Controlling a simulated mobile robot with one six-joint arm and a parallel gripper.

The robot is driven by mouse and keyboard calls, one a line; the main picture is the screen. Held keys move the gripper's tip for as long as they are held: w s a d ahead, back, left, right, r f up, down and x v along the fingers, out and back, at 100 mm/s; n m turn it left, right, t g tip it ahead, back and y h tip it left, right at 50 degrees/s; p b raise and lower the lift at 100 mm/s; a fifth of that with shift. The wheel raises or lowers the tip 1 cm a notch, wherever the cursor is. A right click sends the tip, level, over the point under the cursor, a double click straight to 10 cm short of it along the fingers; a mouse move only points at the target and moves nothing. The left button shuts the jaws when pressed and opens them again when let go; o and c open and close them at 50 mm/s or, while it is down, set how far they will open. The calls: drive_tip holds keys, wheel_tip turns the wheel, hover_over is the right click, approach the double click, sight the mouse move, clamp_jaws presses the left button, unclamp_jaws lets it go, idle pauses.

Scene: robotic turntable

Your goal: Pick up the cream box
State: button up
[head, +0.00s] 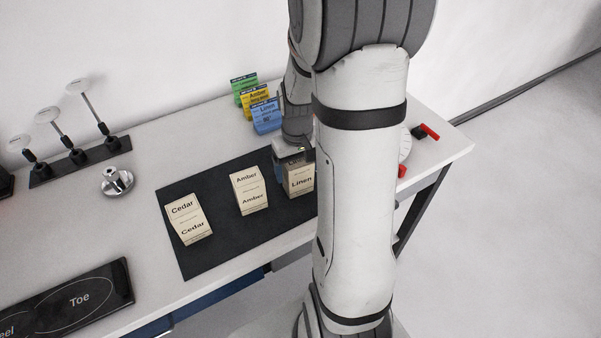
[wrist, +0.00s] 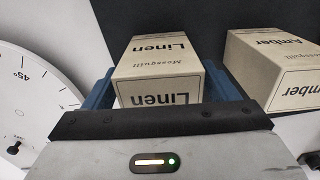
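Three cream boxes stand in a row on the dark mat: one labelled Cedar (head: 188,219), one labelled Amber (head: 249,190) and one labelled Linen (head: 299,181). My gripper (head: 294,157) is at the Linen box, partly hidden behind my own arm. In the wrist view the Linen box (wrist: 160,70) stands between the two blue fingers of my gripper (wrist: 165,90), one on each side. I cannot tell whether the fingers press on it or stand just clear. The Amber box (wrist: 275,70) is to the right in the wrist view.
Blue, yellow and green cards (head: 265,115) stand behind the mat (head: 225,232). A white dial (wrist: 32,95) lies close to the left of the Linen box in the wrist view. A metal knob (head: 116,181), levers (head: 68,144) and a black panel (head: 75,300) occupy the table's left side.

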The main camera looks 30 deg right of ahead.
drive_tip(key=c, duration=1)
drive_tip(key=shift+o, duration=0.2)
